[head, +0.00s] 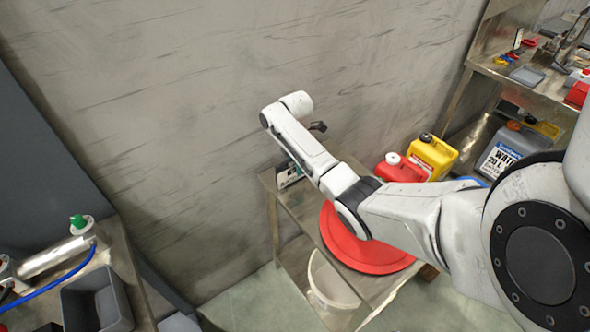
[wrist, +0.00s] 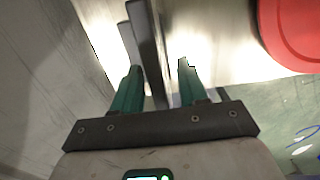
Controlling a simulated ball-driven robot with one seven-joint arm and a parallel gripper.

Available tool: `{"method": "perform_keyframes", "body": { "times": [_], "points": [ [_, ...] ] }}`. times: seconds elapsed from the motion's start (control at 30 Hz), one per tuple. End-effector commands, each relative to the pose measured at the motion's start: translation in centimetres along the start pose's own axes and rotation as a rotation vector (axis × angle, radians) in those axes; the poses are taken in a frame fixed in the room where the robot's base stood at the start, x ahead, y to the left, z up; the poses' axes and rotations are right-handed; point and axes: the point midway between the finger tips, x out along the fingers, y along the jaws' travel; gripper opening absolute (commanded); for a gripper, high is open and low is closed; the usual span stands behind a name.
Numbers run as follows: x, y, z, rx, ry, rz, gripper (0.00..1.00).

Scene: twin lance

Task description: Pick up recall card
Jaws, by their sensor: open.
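A small upright card-like thing (head: 289,174), white and dark, stands at the left end of the metal shelf top, partly hidden by my arm. It may be the recall card; no print on it is legible. In the wrist view my gripper (wrist: 160,66) is open, with two green fingers apart. A thin dark grey upright plate (wrist: 148,45), seen nearly edge-on, lies between and beyond the fingers. I cannot tell whether it is the card or its holder, or whether a finger touches it.
A round red lid (head: 366,243) lies on the metal shelf (head: 300,207), with a red can (head: 400,170) and a yellow can (head: 431,156) behind it. A white bucket (head: 330,285) sits below. The grey wall (head: 180,130) is close behind. A grey bin (head: 97,300) stands at lower left.

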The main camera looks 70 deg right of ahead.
Motion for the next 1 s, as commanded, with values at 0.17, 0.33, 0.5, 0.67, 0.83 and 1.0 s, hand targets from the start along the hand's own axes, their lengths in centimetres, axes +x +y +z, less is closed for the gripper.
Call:
{"method": "perform_keyframes", "body": {
  "times": [0.17, 0.33, 0.5, 0.67, 0.83, 1.0],
  "points": [
    [2.2, -0.1, 0.0, 0.000, -0.001, -0.001, 0.43],
    [2.6, 0.0, 0.0, 0.001, -0.001, 0.001, 0.43],
    [2.6, 0.0, 0.0, 0.001, 0.000, 0.001, 0.39],
    [2.6, -0.1, 0.0, 0.001, 0.000, 0.001, 0.23],
    [2.6, -0.1, 0.0, 0.001, 0.000, 0.001, 0.07],
    [2.6, -0.1, 0.0, 0.001, 0.000, 0.001, 0.00]
  ]
}}
